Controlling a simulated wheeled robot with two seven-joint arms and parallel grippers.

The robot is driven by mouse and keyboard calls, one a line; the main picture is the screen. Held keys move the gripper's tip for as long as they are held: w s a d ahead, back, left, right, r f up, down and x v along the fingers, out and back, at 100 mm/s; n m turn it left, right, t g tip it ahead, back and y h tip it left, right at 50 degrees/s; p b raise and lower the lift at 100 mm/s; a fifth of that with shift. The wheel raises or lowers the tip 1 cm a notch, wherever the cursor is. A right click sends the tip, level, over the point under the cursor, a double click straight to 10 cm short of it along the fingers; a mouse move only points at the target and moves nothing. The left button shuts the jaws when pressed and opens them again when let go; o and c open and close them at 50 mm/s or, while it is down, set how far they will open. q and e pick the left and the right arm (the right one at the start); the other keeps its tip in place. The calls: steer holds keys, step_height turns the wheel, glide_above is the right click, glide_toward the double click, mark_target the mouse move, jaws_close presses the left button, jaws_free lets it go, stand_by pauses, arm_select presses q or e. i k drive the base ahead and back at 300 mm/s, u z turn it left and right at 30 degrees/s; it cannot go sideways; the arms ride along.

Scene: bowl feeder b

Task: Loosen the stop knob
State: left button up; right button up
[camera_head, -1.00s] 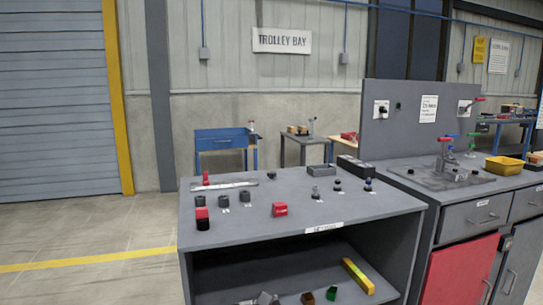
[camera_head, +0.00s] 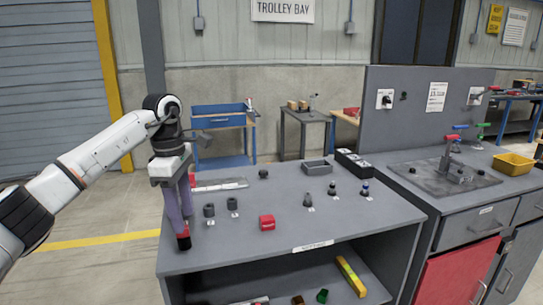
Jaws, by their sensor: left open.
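My left gripper (camera_head: 181,222) points down at the near left corner of the grey bench, jaws open. Its fingertips are at a small piece, red above and black below (camera_head: 185,242), and partly cover it; I cannot tell whether they touch it. Behind the fingers a flat metal rail (camera_head: 222,184) lies on the bench, with a bit of red (camera_head: 192,181) at its left end, partly hidden by the gripper. No part is clearly marked as the stop knob. My right gripper is not in view.
Two dark cylinders (camera_head: 209,210) and a red block (camera_head: 266,222) stand right of my left gripper. Several small knobbed pieces (camera_head: 332,188) and a grey tray (camera_head: 317,168) are further right.

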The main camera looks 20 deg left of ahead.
mark_target(263, 174)
steer(key=i, duration=1.6)
